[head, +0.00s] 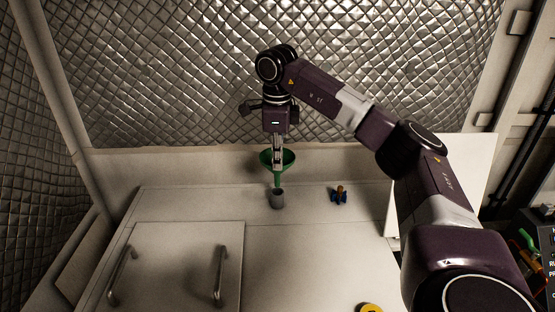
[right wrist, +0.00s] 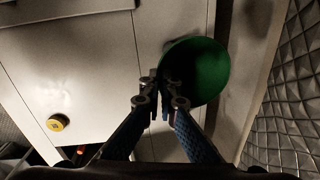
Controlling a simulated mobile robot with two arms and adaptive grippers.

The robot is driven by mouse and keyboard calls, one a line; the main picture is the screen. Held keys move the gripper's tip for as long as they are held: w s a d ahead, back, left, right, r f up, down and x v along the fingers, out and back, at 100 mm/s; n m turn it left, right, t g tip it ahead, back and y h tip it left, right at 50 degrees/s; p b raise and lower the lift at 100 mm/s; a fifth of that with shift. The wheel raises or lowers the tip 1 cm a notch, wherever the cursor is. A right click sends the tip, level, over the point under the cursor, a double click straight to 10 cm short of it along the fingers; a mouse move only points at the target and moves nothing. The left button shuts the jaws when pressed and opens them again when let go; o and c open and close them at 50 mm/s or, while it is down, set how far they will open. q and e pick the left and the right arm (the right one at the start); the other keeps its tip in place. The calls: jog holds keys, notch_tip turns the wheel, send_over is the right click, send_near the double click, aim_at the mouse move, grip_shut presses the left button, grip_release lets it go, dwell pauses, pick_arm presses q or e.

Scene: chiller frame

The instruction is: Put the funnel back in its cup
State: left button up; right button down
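The green funnel (head: 288,159) is upright with its wide mouth up, directly above the small grey cup (head: 277,202) on the white worktop. Its spout points down to the cup's mouth; I cannot tell whether the tip is inside. My right gripper (head: 278,164) comes down from above, its fingers close together on the funnel's wall. In the right wrist view the funnel (right wrist: 208,72) shows as a dark green bowl at the fingertips (right wrist: 165,90), which meet at its rim. The cup is hidden there. My left gripper is not in view.
A yellow round object (head: 370,308) is at the front edge of view. A lid with two metal handles (head: 180,265) is front left. A quilted wall (head: 180,80) stands close behind.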

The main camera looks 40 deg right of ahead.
jog(key=shift+f, duration=0.2)
notch_tip(320, 180, down, 7)
jog(key=b, duration=0.3)
jog(key=shift+r+b, duration=0.15)
jog(key=shift+b, duration=0.15)
dwell(1.5)
jog(key=c, duration=2.1)
grip_release()
jog(key=r, duration=0.8)
jog(key=s+r, duration=0.1)
jog(key=r, duration=0.3)
jog(key=shift+a, duration=0.4)
jog(key=shift+w, duration=0.1)
